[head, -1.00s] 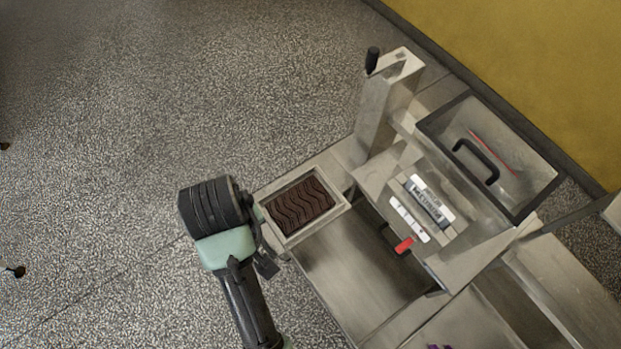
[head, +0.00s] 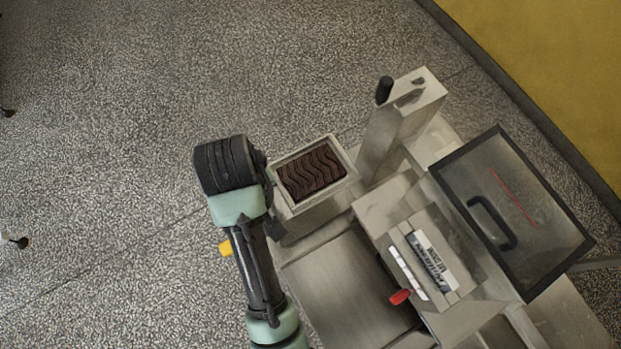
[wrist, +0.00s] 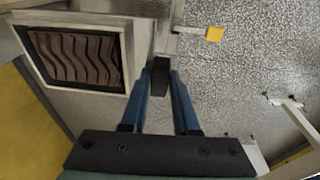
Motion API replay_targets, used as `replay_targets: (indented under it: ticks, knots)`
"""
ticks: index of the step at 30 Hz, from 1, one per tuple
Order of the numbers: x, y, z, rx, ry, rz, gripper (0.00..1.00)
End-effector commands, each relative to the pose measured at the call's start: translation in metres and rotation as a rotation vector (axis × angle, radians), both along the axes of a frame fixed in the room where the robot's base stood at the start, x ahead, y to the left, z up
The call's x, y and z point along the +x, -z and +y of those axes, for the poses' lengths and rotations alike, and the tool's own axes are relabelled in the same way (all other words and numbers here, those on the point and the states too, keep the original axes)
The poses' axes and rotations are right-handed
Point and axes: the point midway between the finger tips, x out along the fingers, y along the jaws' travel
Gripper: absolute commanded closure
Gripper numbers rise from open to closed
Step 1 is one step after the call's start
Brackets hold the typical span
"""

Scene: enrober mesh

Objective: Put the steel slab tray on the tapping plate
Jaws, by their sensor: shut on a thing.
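The steel slab tray (head: 347,157) is a pale rectangular tray holding a dark brown slab with wavy ridges. It shows beside the far end of the steel machine in the head view, and at upper left in the wrist view (wrist: 128,62). My gripper (wrist: 161,78) has its blue fingers close together at the tray's side, shut on a dark piece there. In the head view my gripper (head: 268,195) is left of the tray, its fingers mostly hidden. I cannot make out the tapping plate for certain, nor whether the tray touches anything beneath it.
The steel machine stands at right with a black-knobbed post (head: 385,90), a clear black-framed cover (head: 515,215) and a red-tipped lever (head: 400,297). A yellow tab (head: 225,248) shows beside my arm. A yellow wall is at upper right. Open speckled floor lies left.

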Motion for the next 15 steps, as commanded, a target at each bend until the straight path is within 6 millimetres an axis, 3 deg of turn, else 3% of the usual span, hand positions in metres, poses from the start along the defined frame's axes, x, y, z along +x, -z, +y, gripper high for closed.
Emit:
replay_targets:
  ticks: [6,15]
  knots:
    - [0.0,0.031,0.0,-0.001,-0.001,-0.003,1.0]
    - [0.001,0.061,0.0,0.0,0.0,-0.004,1.0]
